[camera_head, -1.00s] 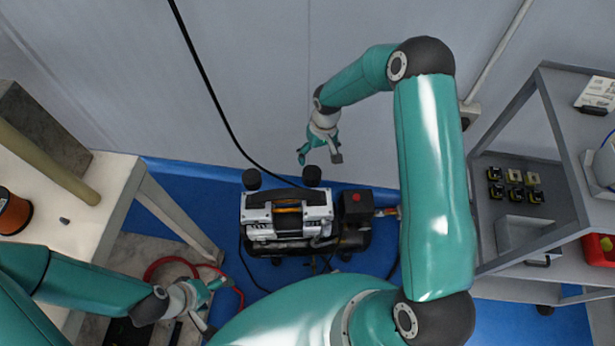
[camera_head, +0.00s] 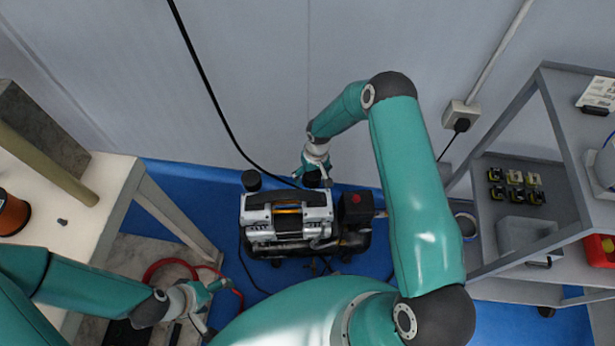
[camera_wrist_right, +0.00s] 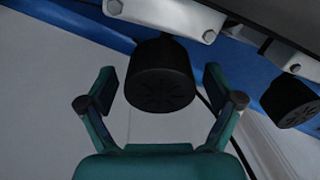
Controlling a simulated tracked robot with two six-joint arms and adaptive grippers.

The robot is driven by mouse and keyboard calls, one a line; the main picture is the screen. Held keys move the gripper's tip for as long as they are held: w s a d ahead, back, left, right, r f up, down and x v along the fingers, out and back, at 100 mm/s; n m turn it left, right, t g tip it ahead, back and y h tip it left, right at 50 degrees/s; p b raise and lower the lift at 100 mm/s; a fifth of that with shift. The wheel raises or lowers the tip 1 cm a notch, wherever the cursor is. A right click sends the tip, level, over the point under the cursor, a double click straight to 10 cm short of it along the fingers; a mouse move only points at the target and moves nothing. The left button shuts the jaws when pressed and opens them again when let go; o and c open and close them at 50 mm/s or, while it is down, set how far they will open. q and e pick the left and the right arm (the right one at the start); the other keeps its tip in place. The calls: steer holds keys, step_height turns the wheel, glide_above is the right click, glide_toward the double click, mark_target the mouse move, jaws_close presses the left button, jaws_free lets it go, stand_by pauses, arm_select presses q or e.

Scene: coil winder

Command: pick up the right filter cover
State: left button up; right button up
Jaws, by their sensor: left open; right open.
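The right filter cover (camera_head: 318,181) is a short black cylinder at the back right of the compressor (camera_head: 287,215). My right gripper (camera_head: 312,175) is at this cover, from the wall side, and partly hides it in the head view. In the right wrist view the cover (camera_wrist_right: 160,88) shows in the gap between the two open fingers of the gripper (camera_wrist_right: 160,85), with space on both sides; contact is not visible. The left filter cover (camera_head: 251,180) is a similar black cylinder, and it shows at the right wrist view's edge (camera_wrist_right: 291,101). My left gripper (camera_head: 214,306) is open and empty at lower left.
The wall (camera_head: 270,80) stands close behind the compressor. A black cable (camera_head: 212,100) runs down it to the compressor. A grey shelf cart (camera_head: 515,235) stands at the right, a light table (camera_head: 80,215) at the left. A red hose (camera_head: 165,265) lies near my left gripper.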

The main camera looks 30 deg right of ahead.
steer(key=c, duration=1.1)
steer(key=shift+c, duration=0.2)
steer(key=shift+r, duration=0.15)
